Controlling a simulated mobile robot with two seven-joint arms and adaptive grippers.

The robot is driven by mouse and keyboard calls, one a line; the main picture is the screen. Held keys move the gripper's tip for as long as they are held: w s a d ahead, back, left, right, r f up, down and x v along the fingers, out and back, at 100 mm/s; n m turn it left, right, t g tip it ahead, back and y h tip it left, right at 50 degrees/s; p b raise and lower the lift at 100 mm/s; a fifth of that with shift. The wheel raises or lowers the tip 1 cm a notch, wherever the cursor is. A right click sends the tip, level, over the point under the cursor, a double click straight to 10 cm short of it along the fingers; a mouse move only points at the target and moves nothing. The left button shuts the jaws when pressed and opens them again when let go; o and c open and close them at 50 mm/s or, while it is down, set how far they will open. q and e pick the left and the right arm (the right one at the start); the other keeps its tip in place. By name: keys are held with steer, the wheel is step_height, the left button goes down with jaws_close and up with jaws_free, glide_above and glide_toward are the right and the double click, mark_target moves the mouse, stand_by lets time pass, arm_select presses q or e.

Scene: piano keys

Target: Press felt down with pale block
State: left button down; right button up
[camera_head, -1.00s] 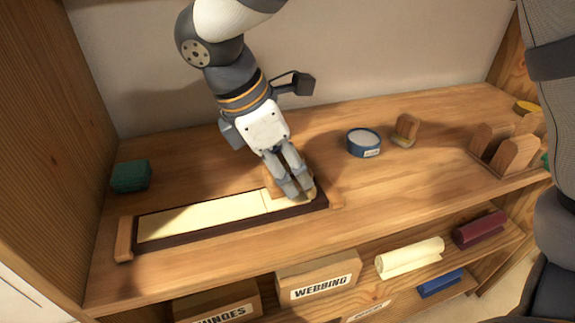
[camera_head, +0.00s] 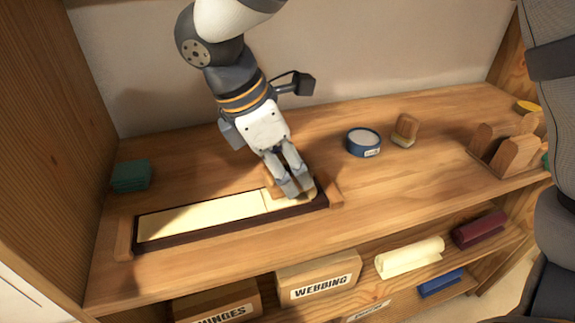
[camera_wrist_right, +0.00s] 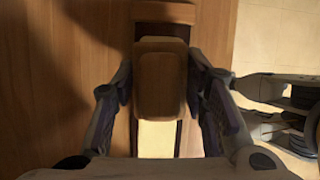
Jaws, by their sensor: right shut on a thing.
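My right gripper (camera_head: 296,187) is shut on a wooden block (camera_wrist_right: 160,80) over the right end of the dark tray (camera_head: 235,231). Only small parts of the block show behind the fingers in the head view. The pale cream felt (camera_head: 200,215) lies in the long tray, and a crosswise line shows near its right part. In the right wrist view the felt (camera_wrist_right: 157,138) shows below the block, with finger pads on either side of it. Whether the block touches the felt is hidden. My left gripper is not in view.
Wooden end pieces stand at the tray's left (camera_head: 123,238) and right (camera_head: 335,190). A blue round tin (camera_head: 364,143), a small wooden block with a pale base (camera_head: 405,128) and a wooden holder (camera_head: 505,150) stand to the right. Green pads (camera_head: 130,176) lie at the left.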

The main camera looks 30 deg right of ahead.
steer(key=shift+f, duration=0.1)
steer(key=shift+r, duration=4.1)
